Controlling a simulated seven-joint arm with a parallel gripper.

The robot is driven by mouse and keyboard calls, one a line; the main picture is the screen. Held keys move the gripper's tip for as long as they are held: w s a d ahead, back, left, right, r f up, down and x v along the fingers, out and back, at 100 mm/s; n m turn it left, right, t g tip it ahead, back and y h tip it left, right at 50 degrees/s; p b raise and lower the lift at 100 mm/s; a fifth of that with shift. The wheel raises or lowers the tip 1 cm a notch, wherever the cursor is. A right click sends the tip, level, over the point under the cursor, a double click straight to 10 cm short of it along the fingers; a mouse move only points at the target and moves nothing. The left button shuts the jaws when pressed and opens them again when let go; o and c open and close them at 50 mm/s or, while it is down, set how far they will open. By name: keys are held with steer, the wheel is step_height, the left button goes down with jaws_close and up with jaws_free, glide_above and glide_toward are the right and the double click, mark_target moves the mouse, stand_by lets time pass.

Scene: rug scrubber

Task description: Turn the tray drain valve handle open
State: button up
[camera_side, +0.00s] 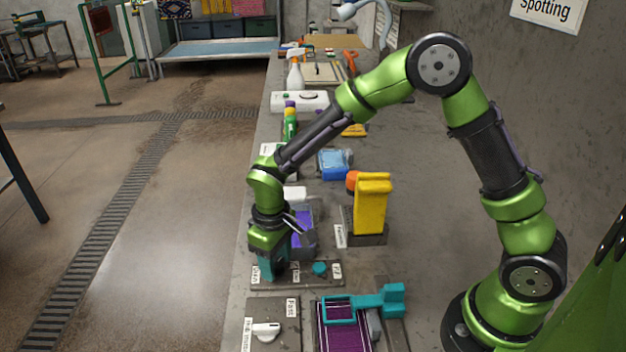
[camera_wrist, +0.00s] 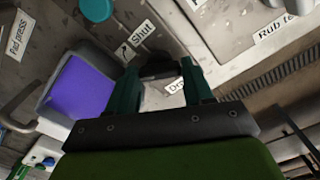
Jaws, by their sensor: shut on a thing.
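My gripper (camera_side: 272,268) points down over the left part of a dark valve plate (camera_side: 300,284) on the bench. In the wrist view its two teal fingers (camera_wrist: 161,72) are shut on a dark piece, the drain valve handle (camera_wrist: 160,68), between the tips. A label reading "Shut" (camera_wrist: 142,35) lies beside the handle, and a partly hidden label starting "Dr" (camera_wrist: 175,87) lies by the other finger. The fingers and wrist hide most of the handle, so its angle cannot be told.
A teal knob (camera_side: 319,268) sits on the same plate, right of my gripper. A tray with purple inside (camera_side: 303,222) stands behind. A yellow upright piece (camera_side: 372,205) stands to the right. A teal-handled purple frame (camera_side: 345,330) and a white lever (camera_side: 265,332) are in front.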

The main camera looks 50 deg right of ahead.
steer(key=n, duration=0.6)
steer(key=shift+r, duration=0.1)
stand_by(0.6)
steer(key=o, duration=1)
steer(key=shift+o, duration=0.2)
